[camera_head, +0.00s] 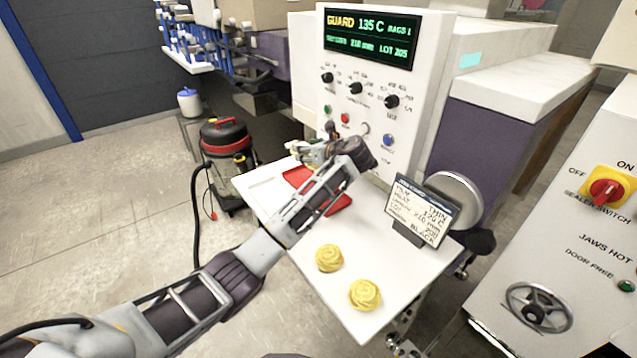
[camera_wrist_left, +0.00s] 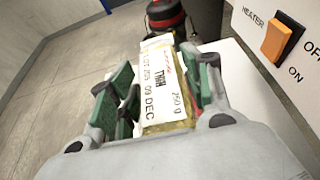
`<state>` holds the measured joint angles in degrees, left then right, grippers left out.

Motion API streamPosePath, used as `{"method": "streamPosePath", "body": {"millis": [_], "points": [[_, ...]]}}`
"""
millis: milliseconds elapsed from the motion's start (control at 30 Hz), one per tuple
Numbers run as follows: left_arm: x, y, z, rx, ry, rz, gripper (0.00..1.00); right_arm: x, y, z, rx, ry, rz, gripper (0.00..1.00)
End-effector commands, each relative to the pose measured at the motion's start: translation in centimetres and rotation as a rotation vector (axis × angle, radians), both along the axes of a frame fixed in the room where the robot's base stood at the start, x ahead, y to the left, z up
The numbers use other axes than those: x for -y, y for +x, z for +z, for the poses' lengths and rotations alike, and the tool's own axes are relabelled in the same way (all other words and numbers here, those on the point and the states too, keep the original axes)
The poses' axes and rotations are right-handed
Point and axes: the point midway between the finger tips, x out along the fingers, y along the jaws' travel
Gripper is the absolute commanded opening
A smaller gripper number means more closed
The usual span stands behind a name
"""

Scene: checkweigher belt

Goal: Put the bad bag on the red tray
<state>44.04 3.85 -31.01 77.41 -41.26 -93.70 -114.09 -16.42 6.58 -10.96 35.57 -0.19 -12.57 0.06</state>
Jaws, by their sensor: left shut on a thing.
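My left gripper (camera_head: 316,152) is shut on a bag (camera_wrist_left: 165,88), which shows between the green-padded fingers in the left wrist view. The bag has a white printed label reading "THIN", "250 g" and "09 DEC", with yellowish contents below it. In the head view the bag is mostly hidden by the gripper. The red tray (camera_head: 341,203) lies on the white table, and my left forearm crosses over it and hides its middle. The gripper is above the tray's far side, near the machine panel. I cannot tell whether the bag touches anything. My right gripper is out of view.
Two yellow pasta-like nests (camera_head: 329,258) lie on the white table's (camera_head: 375,262) near part. A written card (camera_head: 420,212) stands at its right edge. The machine panel (camera_head: 372,75) with knobs and buttons rises behind.

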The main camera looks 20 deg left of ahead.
Motion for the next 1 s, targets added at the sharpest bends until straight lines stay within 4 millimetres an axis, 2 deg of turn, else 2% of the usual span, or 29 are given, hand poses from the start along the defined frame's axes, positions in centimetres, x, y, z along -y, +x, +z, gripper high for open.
{"method": "streamPosePath", "body": {"millis": [600, 733, 1000], "points": [[0.0, 0.0, -0.2, 0.001, 0.001, 0.002, 0.18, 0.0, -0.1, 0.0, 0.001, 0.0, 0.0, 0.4], [0.0, 0.0, -1.1, -0.001, 0.0, 0.002, 0.18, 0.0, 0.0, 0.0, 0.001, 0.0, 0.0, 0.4], [0.0, 0.0, -4.3, 0.0, 0.0, 0.001, 0.18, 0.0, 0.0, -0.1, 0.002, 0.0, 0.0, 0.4]]}}
